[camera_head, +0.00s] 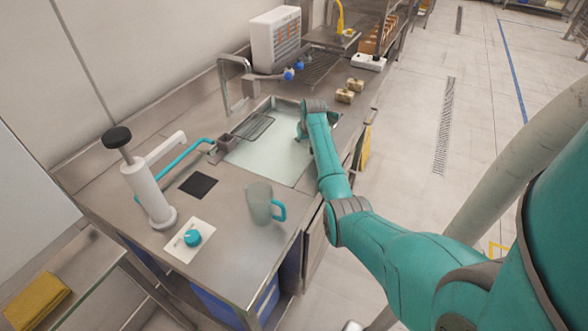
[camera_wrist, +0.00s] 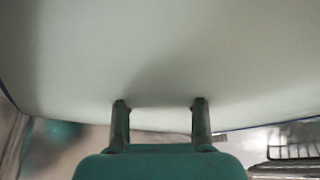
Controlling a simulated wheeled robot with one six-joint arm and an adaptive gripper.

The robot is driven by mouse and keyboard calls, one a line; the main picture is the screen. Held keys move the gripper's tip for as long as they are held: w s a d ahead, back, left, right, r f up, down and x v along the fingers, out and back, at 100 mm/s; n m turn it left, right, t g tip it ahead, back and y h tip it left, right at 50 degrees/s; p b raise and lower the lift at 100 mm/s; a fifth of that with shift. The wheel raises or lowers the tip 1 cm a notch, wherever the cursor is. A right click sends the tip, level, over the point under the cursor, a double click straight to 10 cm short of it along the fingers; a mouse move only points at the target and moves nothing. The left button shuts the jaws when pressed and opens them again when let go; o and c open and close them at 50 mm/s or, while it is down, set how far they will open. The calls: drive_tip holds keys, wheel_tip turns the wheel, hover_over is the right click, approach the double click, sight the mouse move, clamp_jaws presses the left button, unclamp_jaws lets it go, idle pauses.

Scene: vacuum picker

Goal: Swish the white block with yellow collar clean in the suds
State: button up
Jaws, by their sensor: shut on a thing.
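The pale, cloudy suds (camera_head: 262,168) fill the sink basin in the counter. My gripper (camera_head: 301,134) points down at the basin's right side, low over the suds. In the wrist view, the two fingers of my gripper (camera_wrist: 160,104) stand apart, and their tips meet the pale suds surface (camera_wrist: 160,50), which fills most of that view. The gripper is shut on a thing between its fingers. The white block with yellow collar cannot be made out in either view; the thing held is hidden at or under the surface.
A wire rack (camera_head: 254,127) and a small dark cup (camera_head: 226,143) sit at the basin's left edge. A faucet (camera_head: 233,82) stands behind. In front are a mug (camera_head: 258,203), a white pump (camera_head: 146,190) and a teal knob (camera_head: 192,238). Tan blocks (camera_head: 345,96) lie beyond the basin.

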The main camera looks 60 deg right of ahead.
idle(0.3)
drive_tip(key=shift+s+a, duration=0.15)
drive_tip(key=shift+a, duration=1.35)
drive_tip(key=shift+s+a, duration=0.1)
drive_tip(key=shift+a, duration=1.35)
drive_tip(key=shift+d, duration=0.1)
drive_tip(key=shift+w+d, duration=0.15)
drive_tip(key=shift+d, duration=1.3)
drive_tip(key=shift+w+d, duration=0.1)
drive_tip(key=shift+d, duration=1.35)
wheel_tip(320, 180, up, 19)
